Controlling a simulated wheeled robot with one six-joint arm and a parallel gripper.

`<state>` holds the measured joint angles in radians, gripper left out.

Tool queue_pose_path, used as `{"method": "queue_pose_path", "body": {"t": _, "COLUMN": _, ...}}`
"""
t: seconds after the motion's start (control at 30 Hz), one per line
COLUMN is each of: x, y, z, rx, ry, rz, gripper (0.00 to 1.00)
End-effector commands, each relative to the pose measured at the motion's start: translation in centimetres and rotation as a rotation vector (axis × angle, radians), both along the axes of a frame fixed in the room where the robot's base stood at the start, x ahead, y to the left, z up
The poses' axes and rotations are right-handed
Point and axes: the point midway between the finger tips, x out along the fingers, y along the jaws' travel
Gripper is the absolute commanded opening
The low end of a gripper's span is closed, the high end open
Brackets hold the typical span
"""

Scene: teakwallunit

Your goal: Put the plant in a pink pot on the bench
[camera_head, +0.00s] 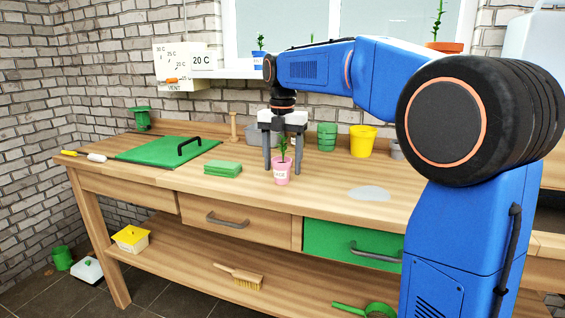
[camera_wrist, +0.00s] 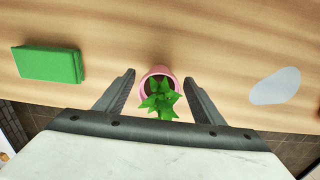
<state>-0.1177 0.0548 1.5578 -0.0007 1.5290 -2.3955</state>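The plant in a pink pot (camera_head: 282,172) stands upright on the wooden bench (camera_head: 330,190), close to its front edge. In the wrist view the pink pot (camera_wrist: 158,72) shows its rim, with the green leaves (camera_wrist: 160,99) over it. My gripper (camera_head: 283,168) points down over the plant. Its two fingers are apart, one on each side of the plant. In the wrist view my gripper (camera_wrist: 160,92) is open, with gaps between the fingers and the pot. The pot's base is hidden in the wrist view.
A green block stack (camera_head: 223,168) lies left of the pot and a pale grey patch (camera_head: 369,193) lies right. Behind stand a grey container (camera_head: 262,135), green pot (camera_head: 327,136) and yellow pot (camera_head: 362,141). A green lid with a black handle (camera_head: 168,150) is at left.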

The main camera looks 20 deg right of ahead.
Motion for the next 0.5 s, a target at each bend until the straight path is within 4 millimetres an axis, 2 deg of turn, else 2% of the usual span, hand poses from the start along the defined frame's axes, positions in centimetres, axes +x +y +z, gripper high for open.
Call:
{"method": "queue_pose_path", "body": {"t": 0.17, "x": 0.0, "y": 0.0, "z": 0.3, "rx": 0.0, "ry": -0.001, "rz": 0.0, "gripper": 0.62}}
{"method": "queue_pose_path", "body": {"t": 0.27, "x": 0.0, "y": 0.0, "z": 1.1, "rx": 0.0, "ry": -0.001, "rz": 0.0, "gripper": 0.62}}
{"method": "queue_pose_path", "body": {"t": 0.5, "x": 0.1, "y": 0.0, "z": 5.3, "rx": 0.001, "ry": -0.004, "rz": 0.0, "gripper": 0.62}}
